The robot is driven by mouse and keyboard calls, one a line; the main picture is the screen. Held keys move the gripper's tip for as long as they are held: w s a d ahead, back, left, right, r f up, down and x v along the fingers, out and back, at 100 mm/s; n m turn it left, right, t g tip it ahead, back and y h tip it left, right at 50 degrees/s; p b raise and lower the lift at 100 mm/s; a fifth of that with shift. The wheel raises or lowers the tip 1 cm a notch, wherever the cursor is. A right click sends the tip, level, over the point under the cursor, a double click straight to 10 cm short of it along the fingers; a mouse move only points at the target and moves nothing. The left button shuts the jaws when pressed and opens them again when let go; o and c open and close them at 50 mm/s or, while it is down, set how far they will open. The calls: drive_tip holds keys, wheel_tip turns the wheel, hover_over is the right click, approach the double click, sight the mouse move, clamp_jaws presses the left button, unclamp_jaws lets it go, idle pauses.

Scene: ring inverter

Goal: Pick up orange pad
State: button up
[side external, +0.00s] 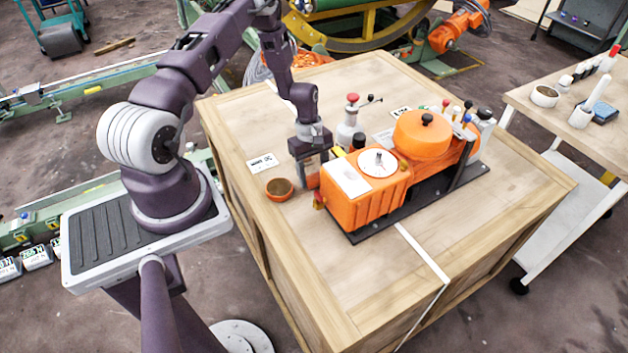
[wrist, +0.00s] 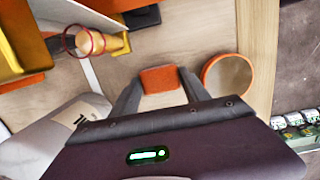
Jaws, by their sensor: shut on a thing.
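The orange pad (wrist: 160,78) shows in the wrist view as a small orange block with a paler face below it. It sits between the two dark fingers of my gripper (wrist: 162,75), which are shut on it. In the side external view my gripper (side external: 311,172) points down just left of the orange machine, low over the wooden table. The pad is hard to make out in that view, and I cannot tell whether it touches the table.
An orange-rimmed bowl (side external: 279,189) stands close left of my gripper; it is right of it in the wrist view (wrist: 228,76). The orange machine (side external: 366,203) on a black base is close on the right. A labelled card (side external: 262,163) lies behind the bowl. The front-left tabletop is clear.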

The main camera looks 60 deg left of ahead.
sight(314, 177)
drive_tip(key=shift+c, duration=0.6)
wheel_tip(314, 177, up, 10)
